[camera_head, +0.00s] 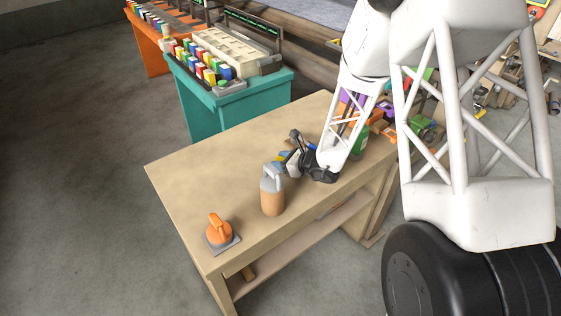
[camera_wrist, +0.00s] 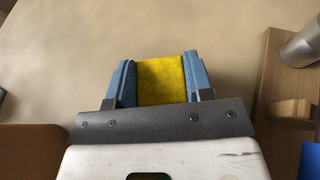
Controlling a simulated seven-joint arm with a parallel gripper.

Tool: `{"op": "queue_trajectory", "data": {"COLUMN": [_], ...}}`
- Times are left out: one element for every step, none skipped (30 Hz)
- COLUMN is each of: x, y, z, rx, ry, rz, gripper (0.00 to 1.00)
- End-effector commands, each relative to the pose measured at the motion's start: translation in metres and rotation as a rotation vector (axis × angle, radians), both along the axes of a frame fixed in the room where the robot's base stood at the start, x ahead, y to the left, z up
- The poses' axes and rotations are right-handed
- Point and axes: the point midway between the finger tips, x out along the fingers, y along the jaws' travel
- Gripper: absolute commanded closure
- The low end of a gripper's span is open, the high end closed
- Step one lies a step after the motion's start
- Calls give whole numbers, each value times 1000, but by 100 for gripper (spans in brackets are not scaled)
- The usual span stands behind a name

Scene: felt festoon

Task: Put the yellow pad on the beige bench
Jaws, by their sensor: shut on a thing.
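The yellow pad (camera_wrist: 161,80) is between the two blue fingers of my gripper (camera_wrist: 160,82) in the wrist view, and the fingers are shut on it. Beyond the pad in that view is the plain beige surface of the bench (camera_wrist: 60,40). In the head view my gripper (camera_head: 281,163) is above the beige bench (camera_head: 190,168), behind the grey-topped bottle. The pad is hard to make out there. I cannot tell whether the pad touches the bench top.
A wooden bottle with a grey handle (camera_head: 272,197) stands close to my gripper. An orange knob on a grey plate (camera_head: 219,232) sits at the near left corner. Coloured items (camera_head: 361,140) crowd the right end. The left part of the bench is clear. A teal table (camera_head: 205,118) stands behind.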

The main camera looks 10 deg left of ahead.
Motion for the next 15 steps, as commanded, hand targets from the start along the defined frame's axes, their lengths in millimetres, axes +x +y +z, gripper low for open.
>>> {"op": "queue_trajectory", "data": {"x": [0,0,0,0,0,0,0,0,0,0,0,0,0,0,0], "y": [0,0,0,0,0,0,0,0,0,0,0,0,0,0,0], "z": [0,0,0,0,0,-1,-1,-2,-2,-2,-2,-2,-2,-2,-2], "rx": [0,0,0,0,0,0,0,0,0,0,0,0,0,0,0], "ry": [0,0,0,0,0,0,0,1,0,0,0,0,0,0,0], "rz": [0,0,0,0,0,0,0,0,0,0,0,0,0,0,0], "gripper": [75,75,75,75,75,75,75,75,51,46,42,36,31,27,27]}}
